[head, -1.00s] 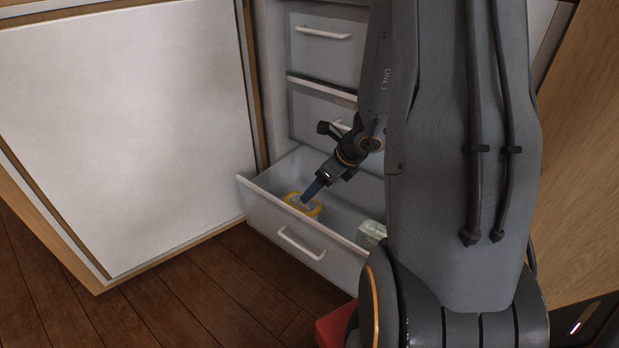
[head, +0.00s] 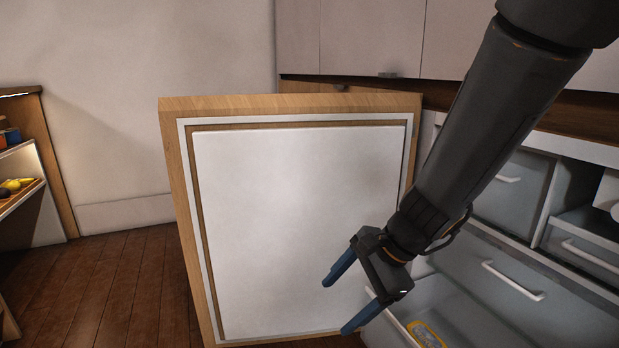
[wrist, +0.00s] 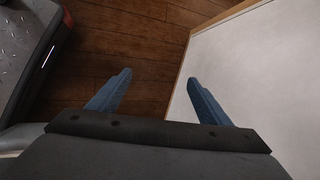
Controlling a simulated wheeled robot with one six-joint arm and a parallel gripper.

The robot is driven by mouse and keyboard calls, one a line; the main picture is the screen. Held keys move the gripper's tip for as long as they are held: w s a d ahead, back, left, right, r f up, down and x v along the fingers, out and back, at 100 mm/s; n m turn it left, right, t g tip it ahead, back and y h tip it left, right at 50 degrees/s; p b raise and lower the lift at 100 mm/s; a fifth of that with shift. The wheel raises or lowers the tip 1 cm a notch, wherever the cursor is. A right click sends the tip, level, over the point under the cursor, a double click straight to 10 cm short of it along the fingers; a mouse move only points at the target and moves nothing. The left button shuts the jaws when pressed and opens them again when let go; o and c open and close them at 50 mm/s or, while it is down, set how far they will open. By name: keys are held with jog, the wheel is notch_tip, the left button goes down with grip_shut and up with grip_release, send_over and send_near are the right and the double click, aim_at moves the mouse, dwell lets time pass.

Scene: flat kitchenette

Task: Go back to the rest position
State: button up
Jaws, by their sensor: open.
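My gripper (head: 350,297) is open and empty, with two blue fingers spread apart. In the head view it hangs in front of the white door panel, to the left of the open drawer. In the wrist view my gripper (wrist: 157,95) points toward the wooden floor, and nothing is between its fingers. My arm comes in from the upper right of the head view.
The wood-framed white door (head: 300,220) stands open close to my gripper. An open drawer (head: 520,335) at lower right holds a yellow item (head: 426,335). A shelf (head: 22,196) with small items stands at far left. Wooden floor (head: 110,290) is clear at left.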

jog(key=s+a+r+n+g+h+p, duration=0.15)
jog(key=s+a+r+n, duration=0.25)
jog(key=s+n, duration=0.65)
jog(key=s+a+r+n+h, duration=0.3)
jog(key=s+a+r+n, duration=0.15)
jog(key=s+n, duration=0.6)
jog(key=d+r+m+p, duration=0.2)
jog(key=d+r+p, duration=0.5)
jog(key=p, duration=0.5)
jog(key=d+r+m+h+p, duration=0.1)
jog(key=d+r+m+p, duration=0.2)
jog(key=d+r+p, duration=0.4)
jog(key=d+r+m+p, duration=0.2)
jog(key=d+r+p, duration=0.5)
jog(key=r+p, duration=0.8)
jog(key=shift+m+p, duration=0.3)
jog(key=shift+p, duration=1.55)
jog(key=shift+h, duration=0.25)
